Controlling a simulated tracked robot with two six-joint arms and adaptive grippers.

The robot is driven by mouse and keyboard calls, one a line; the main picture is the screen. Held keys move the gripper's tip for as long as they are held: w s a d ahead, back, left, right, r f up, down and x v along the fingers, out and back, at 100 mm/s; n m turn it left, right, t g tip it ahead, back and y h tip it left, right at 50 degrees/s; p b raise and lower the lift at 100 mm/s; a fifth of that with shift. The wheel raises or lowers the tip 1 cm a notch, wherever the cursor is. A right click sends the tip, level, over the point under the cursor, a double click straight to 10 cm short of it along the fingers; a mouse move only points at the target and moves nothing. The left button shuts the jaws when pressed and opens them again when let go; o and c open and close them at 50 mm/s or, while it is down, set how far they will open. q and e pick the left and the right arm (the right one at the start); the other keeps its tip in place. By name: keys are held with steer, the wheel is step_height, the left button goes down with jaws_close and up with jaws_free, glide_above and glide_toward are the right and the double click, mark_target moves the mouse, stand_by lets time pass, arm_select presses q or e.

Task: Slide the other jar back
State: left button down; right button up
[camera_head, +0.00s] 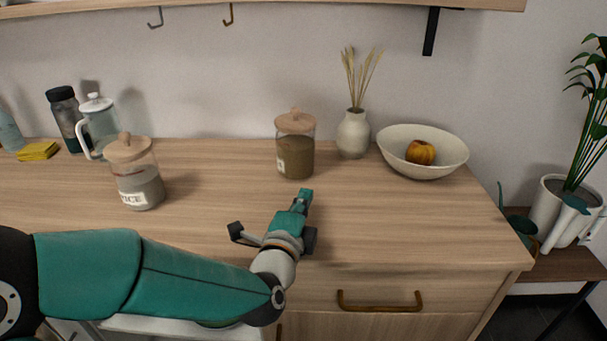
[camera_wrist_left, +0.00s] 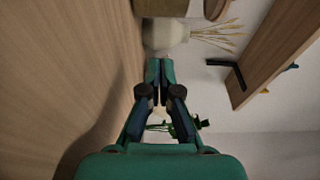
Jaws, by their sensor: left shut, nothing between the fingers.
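One glass jar (camera_head: 295,146) with a wooden lid and brown contents stands upright near the back of the wooden counter, left of the vase. Another glass jar (camera_head: 135,173) with a wooden lid, pale contents and a label stands upright farther left and nearer the front. My left gripper (camera_head: 305,194) is shut and empty over the counter, in front of the brown-filled jar and apart from it. In the left wrist view its closed fingers (camera_wrist_left: 159,66) point toward the vase. My right gripper is not in view.
The counter (camera_head: 215,185) is clear between the two jars.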

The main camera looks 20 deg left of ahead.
mark_target(281, 163)
arm_select(q)
steer(key=w, duration=0.5)
steer(key=shift+w+a, duration=0.25)
steer(key=shift+w, duration=0.15)
steer(key=shift+w+a, duration=1.15)
steer(key=shift+a, duration=0.1)
steer(key=shift+w+a, duration=0.25)
steer(key=w+a, duration=0.2)
steer(key=a, duration=0.1)
steer(key=w+a+b, duration=0.1)
steer(key=w+a, duration=0.2)
steer(key=shift+w+a+f, duration=0.1)
steer(key=shift+w+a, duration=0.1)
steer(key=shift+w+d, duration=0.2)
steer(key=shift+d, duration=0.15)
steer(key=shift+s, duration=0.15)
